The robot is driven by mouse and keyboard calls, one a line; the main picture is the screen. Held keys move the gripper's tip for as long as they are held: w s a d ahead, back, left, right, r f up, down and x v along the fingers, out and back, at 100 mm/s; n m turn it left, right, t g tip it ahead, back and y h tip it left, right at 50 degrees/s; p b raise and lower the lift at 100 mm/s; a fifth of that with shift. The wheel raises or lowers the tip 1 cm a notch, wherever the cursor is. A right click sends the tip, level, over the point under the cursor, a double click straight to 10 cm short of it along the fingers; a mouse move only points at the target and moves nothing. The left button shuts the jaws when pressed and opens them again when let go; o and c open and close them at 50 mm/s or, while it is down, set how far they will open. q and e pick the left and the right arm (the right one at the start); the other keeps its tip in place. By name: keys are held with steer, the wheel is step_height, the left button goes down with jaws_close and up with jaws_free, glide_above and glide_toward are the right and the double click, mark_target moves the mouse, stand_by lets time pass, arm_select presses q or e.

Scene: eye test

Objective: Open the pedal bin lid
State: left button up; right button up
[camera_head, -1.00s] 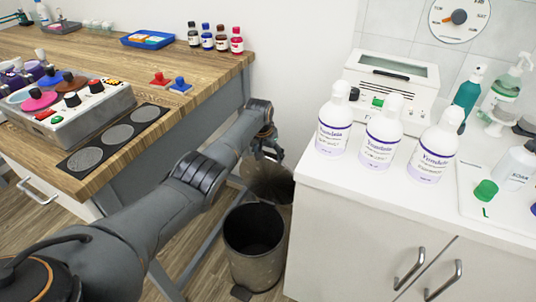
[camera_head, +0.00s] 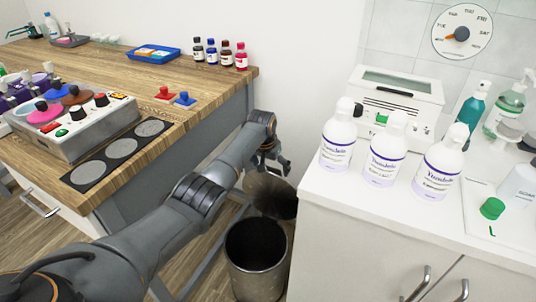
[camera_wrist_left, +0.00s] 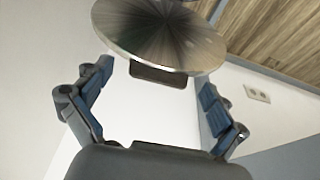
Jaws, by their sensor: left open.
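The pedal bin (camera_head: 257,272) stands on the floor between the wooden bench and the white cabinet. Its dark inside shows from above. Its round metal lid (camera_head: 270,194) stands raised, tilted up at the back of the opening. My left gripper (camera_head: 273,160) is at the lid's upper edge, partly hidden by its own wrist. In the left wrist view the lid (camera_wrist_left: 160,32) lies beyond the open fingers (camera_wrist_left: 157,82), with a dark tab (camera_wrist_left: 158,75) on its edge between them. I cannot tell whether a finger touches it. The pedal is out of view. My right gripper is not in view.
The wooden bench (camera_head: 120,68) with a button panel (camera_head: 75,128) is on the left. The white counter (camera_head: 325,190) with several pump bottles (camera_head: 388,150) is close on the right. The gap between them is narrow.

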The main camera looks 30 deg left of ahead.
arm_select(q)
steer(key=v, duration=1)
steer(key=shift+s, duration=0.1)
